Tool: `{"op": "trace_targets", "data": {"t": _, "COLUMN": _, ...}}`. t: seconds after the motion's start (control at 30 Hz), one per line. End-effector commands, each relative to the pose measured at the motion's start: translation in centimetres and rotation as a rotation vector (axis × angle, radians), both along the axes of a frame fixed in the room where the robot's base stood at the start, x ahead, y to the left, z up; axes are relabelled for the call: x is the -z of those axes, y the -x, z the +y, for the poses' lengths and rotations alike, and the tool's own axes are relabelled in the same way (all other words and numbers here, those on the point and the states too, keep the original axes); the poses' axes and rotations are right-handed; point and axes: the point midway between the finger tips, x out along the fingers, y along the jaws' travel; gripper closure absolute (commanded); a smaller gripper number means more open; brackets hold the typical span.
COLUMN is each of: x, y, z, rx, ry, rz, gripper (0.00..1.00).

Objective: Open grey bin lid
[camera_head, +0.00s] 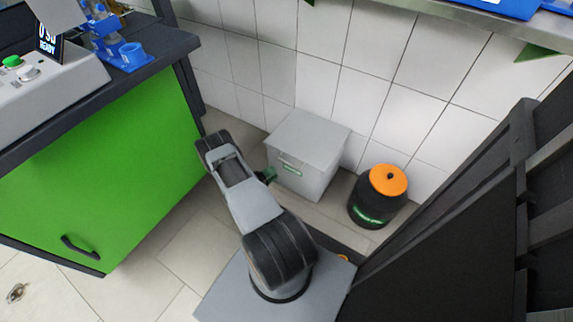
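The grey bin (303,176) stands on the tiled floor against the white wall, in the middle of the view. Its flat lid (308,139) looks shut. A small green label is on its front. My arm reaches up from the bottom middle, left of the bin and in front of it. A small dark green part at my gripper (266,175) shows just at the bin's left front side. The rest of the gripper is hidden behind my arm, so I cannot tell its opening or whether it touches the bin.
A black round bin with an orange lid (389,179) stands right of the grey bin. A green cabinet (110,175) with a dark worktop is at the left, holding a control box (45,90) and a blue pump part (112,45). A metal shelf crosses the top right.

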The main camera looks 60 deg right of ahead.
Motion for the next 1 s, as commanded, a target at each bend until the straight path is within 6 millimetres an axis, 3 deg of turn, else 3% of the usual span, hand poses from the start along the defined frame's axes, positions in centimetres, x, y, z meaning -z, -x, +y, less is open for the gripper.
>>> {"op": "trace_targets", "data": {"t": 0.2, "x": -0.5, "y": 1.6, "z": -3.6, "rx": 0.004, "ry": 0.000, "rz": -0.002, "gripper": 0.63}}
{"op": "trace_targets", "data": {"t": 0.43, "x": -1.1, "y": 2.6, "z": -6.1, "rx": 0.001, "ry": 0.000, "rz": -0.002, "gripper": 0.63}}
{"op": "trace_targets", "data": {"t": 0.93, "x": -1.4, "y": 3.0, "z": -7.1, "rx": -0.001, "ry": -0.001, "rz": -0.001, "gripper": 0.63}}
{"op": "trace_targets", "data": {"t": 1.0, "x": -1.4, "y": 3.0, "z": -7.1, "rx": -0.001, "ry": -0.001, "rz": -0.001, "gripper": 0.69}}
